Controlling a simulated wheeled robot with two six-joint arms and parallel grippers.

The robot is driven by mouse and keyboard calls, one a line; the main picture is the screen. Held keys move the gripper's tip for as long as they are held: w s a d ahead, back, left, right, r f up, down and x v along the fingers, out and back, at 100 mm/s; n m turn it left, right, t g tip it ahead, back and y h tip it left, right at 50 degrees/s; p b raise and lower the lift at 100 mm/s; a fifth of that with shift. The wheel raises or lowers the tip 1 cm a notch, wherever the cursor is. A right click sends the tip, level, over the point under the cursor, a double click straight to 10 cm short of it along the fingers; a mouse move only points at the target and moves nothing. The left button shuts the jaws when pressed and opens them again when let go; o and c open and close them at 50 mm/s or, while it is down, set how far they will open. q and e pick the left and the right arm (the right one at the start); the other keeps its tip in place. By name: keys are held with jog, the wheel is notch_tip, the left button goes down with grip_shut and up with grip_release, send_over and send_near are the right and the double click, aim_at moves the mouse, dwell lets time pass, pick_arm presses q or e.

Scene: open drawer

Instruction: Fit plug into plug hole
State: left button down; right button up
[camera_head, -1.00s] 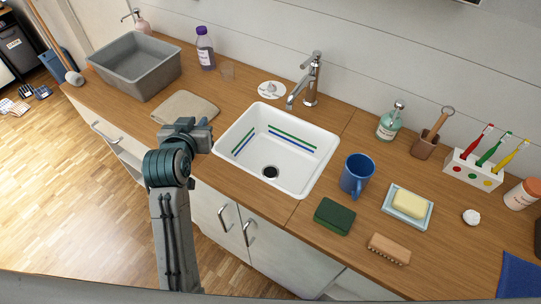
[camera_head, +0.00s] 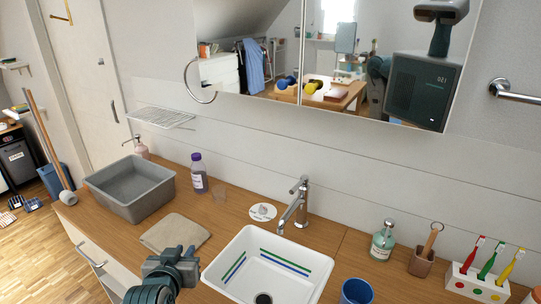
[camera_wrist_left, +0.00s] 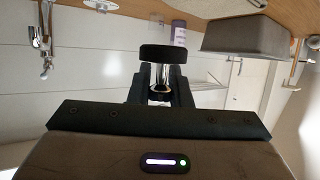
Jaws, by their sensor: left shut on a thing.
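The sink's plug hole (camera_head: 263,299) is a dark round opening in the floor of the white sink (camera_head: 296,240), cut by the bottom edge of the head view. My left gripper (camera_head: 180,260) is left of the sink, near the counter's front edge. In the left wrist view its fingers (camera_wrist_left: 161,88) are shut on the plug (camera_wrist_left: 166,53), which has a dark round disc and a shiny metal stem. The plug is held clear of the sink and is hard to make out in the head view. My right gripper is not in view.
A chrome faucet (camera_head: 295,204) stands behind the sink, with a white disc (camera_head: 262,212) beside it. A blue mug (camera_head: 356,291) is right of the sink. A folded cloth (camera_head: 175,233) and a grey basin (camera_head: 130,190) lie left. A mirror cabinet (camera_head: 260,50) hangs above.

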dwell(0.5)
pick_arm(q)
jog(key=s+d+r+m+g+h, duration=0.1)
jog(key=d+r+m+g+h, duration=0.1)
jog(key=d+m+g+h, duration=1)
jog(key=d+m+h, duration=0.1)
jog(key=d+m, duration=0.2)
jog(key=m, duration=0.2)
jog(key=shift+r+g+h, duration=0.2)
jog(key=shift+g+h, duration=0.1)
